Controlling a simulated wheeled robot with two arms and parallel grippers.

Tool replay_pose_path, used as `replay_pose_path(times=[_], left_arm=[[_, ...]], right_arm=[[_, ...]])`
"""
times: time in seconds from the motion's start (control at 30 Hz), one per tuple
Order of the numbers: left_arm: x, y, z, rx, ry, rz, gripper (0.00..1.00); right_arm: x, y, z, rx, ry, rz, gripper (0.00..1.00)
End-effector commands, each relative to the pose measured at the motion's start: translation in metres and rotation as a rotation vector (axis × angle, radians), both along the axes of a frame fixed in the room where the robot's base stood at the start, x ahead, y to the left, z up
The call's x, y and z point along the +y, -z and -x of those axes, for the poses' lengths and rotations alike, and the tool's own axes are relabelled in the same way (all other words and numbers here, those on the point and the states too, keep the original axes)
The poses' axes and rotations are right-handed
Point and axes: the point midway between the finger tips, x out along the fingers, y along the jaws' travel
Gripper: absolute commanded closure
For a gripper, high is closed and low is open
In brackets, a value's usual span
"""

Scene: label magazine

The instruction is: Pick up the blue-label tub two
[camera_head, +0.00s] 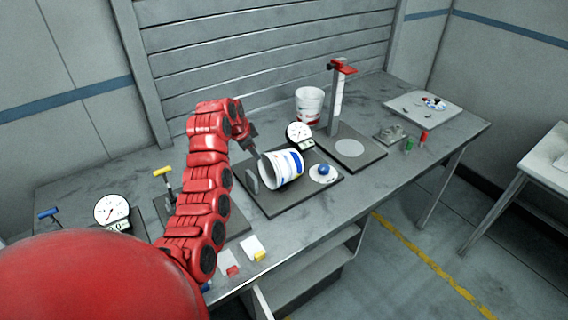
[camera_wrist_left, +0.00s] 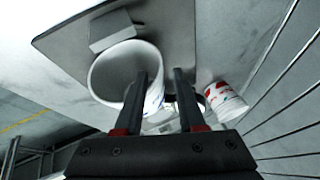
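The white tub with a blue label (camera_head: 282,168) lies on its side on a dark plate (camera_head: 270,207) in the head view, its open mouth toward the left. In the left wrist view the tub (camera_wrist_left: 104,78) shows its open mouth to the camera. My left gripper (camera_head: 258,155) is at the tub's rim. In the left wrist view my left gripper (camera_wrist_left: 160,80) is open, one finger in front of the mouth or inside it, the other outside the wall. A gap shows between the wall and the outer finger. My right gripper is not in view.
A grey block (camera_head: 252,179) stands by the tub's mouth. A round dial (camera_head: 299,133) is close behind the tub, and a blue knob (camera_head: 323,169) is at its right. A white tub with red marks (camera_head: 309,106) and a red-topped post (camera_head: 337,98) stand farther back.

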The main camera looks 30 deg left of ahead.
Motion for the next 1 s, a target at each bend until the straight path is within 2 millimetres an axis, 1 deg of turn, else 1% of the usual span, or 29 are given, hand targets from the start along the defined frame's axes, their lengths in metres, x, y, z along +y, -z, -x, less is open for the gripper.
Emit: replay_pose_path(times=[0.13,0.23,0.43,0.6,0.73,1.0], left_arm=[[0.0,0.005,-0.002,0.004,0.001,0.002,0.61],[0.001,0.01,-0.006,0.005,0.0,0.002,0.61],[0.001,0.028,-0.016,0.008,0.0,0.003,0.61],[0.003,0.041,-0.023,0.005,0.0,-0.002,0.61],[0.003,0.047,-0.025,0.004,-0.001,0.001,0.61],[0.003,0.048,-0.026,0.003,-0.001,0.001,0.61]], right_arm=[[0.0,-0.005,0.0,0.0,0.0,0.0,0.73],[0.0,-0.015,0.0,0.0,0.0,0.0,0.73],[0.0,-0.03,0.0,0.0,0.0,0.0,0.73],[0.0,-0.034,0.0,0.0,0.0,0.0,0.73],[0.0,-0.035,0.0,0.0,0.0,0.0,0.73],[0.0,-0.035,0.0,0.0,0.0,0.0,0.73]])
